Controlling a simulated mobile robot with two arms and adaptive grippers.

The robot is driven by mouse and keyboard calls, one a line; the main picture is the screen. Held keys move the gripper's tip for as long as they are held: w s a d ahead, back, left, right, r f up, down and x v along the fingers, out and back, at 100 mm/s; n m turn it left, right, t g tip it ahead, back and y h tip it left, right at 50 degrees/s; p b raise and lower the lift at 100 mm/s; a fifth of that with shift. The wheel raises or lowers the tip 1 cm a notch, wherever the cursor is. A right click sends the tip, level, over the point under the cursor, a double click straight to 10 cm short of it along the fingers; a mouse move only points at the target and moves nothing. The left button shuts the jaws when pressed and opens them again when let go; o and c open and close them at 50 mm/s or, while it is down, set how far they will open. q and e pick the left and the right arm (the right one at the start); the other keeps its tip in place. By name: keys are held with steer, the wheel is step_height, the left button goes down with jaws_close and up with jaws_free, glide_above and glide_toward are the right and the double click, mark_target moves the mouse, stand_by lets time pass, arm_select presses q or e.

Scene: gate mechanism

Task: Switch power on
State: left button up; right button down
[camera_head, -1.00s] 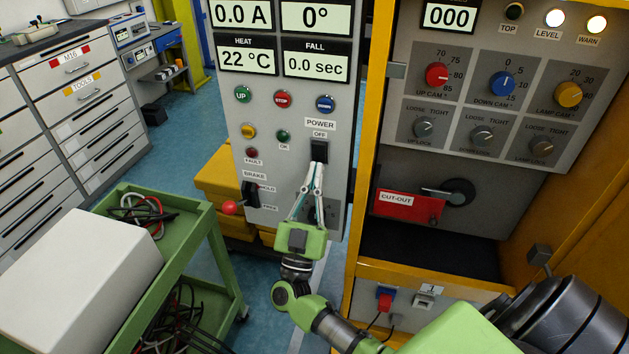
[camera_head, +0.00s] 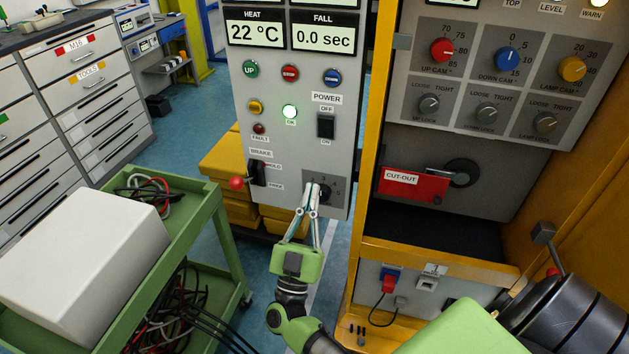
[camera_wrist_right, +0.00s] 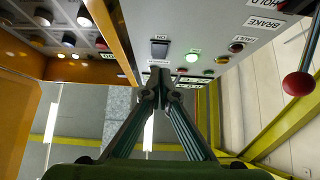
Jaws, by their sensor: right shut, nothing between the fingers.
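The black power switch (camera_head: 326,126) sits on the grey panel under the POWER label (camera_head: 327,99), between OFF above and ON below. In the wrist view the switch (camera_wrist_right: 160,48) is just beyond my fingertips. The green OK lamp (camera_head: 290,112) beside it is lit; it also glows in the wrist view (camera_wrist_right: 195,57). My right gripper (camera_head: 314,188) is shut and empty. In the head view its tips are below the switch, overlapping a dark rotary knob (camera_head: 325,191); contact with the knob cannot be told. My left gripper is not in view.
A brake lever with a red ball (camera_head: 237,183) stands out left of my gripper. A yellow cabinet post (camera_head: 374,130) is to the right, with a red CUT-OUT cover (camera_head: 413,186) behind it. A green cart (camera_head: 205,215) with a white box (camera_head: 85,245) is at lower left.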

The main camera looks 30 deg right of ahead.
steer(key=v, duration=0.3)
steer(key=shift+w+d+f+b, duration=0.1)
steer(key=shift+d+f+b, duration=0.05)
steer(key=shift+b, duration=0.15)
